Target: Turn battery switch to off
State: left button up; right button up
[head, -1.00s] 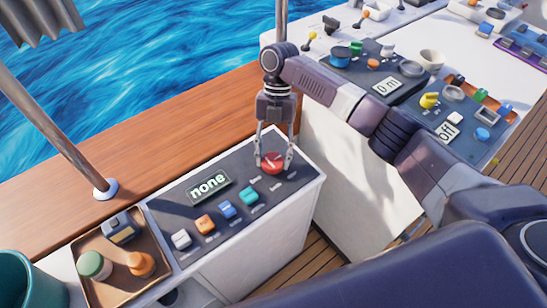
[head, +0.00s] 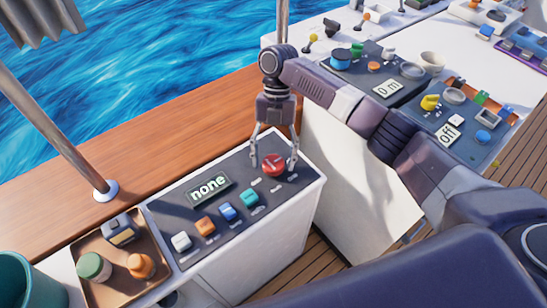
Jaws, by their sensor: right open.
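A red round knob (head: 272,166) sits at the far right end of a dark grey control panel (head: 176,213) on a white box. The panel's small display (head: 209,187) reads "none". My right gripper (head: 274,166) points down with its fingers spread, one on each side of the red knob. The fingers are open; whether either tip touches the knob I cannot tell. A pale mark shows on the knob's top. My left gripper is not in view.
A row of white, orange, blue and teal switches (head: 228,211) lies on the same panel, left of the knob. A brown tray (head: 125,291) with small items stands at the left. Other panels with displays reading "0 m" (head: 387,88) and "off" (head: 448,133) are at right.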

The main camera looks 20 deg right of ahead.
jog(key=v, duration=1.2)
